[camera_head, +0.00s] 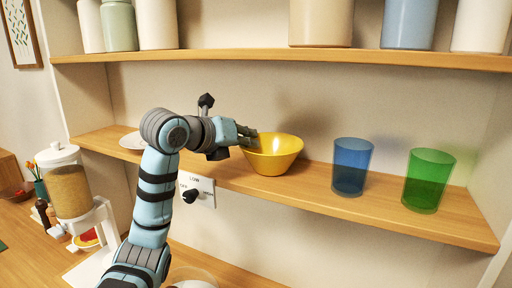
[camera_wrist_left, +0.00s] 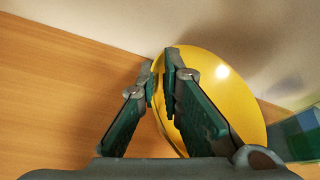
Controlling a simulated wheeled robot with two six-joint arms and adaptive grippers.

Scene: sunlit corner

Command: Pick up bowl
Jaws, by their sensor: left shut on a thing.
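The yellow bowl (camera_head: 275,158) is on the lower wooden shelf in the head view, upright or nearly so; whether its base touches the shelf I cannot tell. My left gripper (camera_head: 250,138) reaches it from the left and is shut on the bowl's left rim. In the left wrist view the bowl (camera_wrist_left: 225,85) fills the right of the picture. The fingers of my left gripper (camera_wrist_left: 160,85) pinch its rim wall, one on each side. My right gripper is not in view.
On the lower shelf (camera_head: 325,200), a blue cup (camera_head: 351,167) and a green cup (camera_head: 428,180) stand right of the bowl. A white plate (camera_head: 130,141) lies to the left. The upper shelf (camera_head: 250,55) holds several canisters. A cereal dispenser (camera_head: 68,190) stands at the lower left.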

